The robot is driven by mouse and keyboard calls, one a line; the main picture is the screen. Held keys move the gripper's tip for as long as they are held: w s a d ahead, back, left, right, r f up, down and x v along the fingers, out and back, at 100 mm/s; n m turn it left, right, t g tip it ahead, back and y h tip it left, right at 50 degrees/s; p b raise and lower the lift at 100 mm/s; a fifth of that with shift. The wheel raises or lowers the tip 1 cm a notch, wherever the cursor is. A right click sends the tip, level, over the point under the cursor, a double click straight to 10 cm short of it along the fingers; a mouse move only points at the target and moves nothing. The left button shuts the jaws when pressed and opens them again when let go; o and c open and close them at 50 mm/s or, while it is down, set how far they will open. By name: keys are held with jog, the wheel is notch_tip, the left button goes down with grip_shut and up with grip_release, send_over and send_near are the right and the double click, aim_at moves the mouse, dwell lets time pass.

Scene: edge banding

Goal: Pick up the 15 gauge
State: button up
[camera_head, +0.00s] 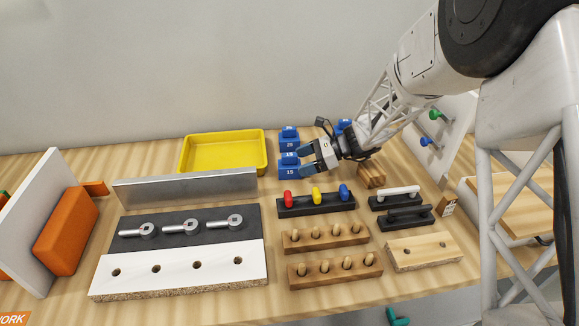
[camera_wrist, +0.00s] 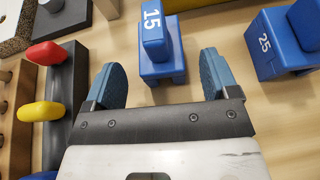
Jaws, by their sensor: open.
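The 15 gauge is a blue block (camera_head: 289,171) with a raised top part and a white "15", standing on the wooden table near the yellow tray. It also shows in the wrist view (camera_wrist: 158,45), ahead of my gripper and roughly between the lines of its fingers. My gripper (camera_head: 305,160) is open and empty, its blue fingertips spread beside the gauge. In the wrist view my gripper (camera_wrist: 167,85) has one finger on each side, with bare table between them just short of the gauge. I cannot tell whether a finger touches it.
The 25 gauge (camera_wrist: 285,45) stands right of the 15 gauge in the wrist view. The yellow tray (camera_head: 187,155) is to the left. A dark rack (camera_head: 316,208) with red, yellow and blue knobs is in front.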

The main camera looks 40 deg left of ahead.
aim_at(298, 163)
jog(key=shift+x, duration=2.45)
jog(key=shift+f, duration=0.1)
jog(key=c, duration=1)
jog(key=shift+c, duration=0.2)
jog(key=shift+r, duration=5)
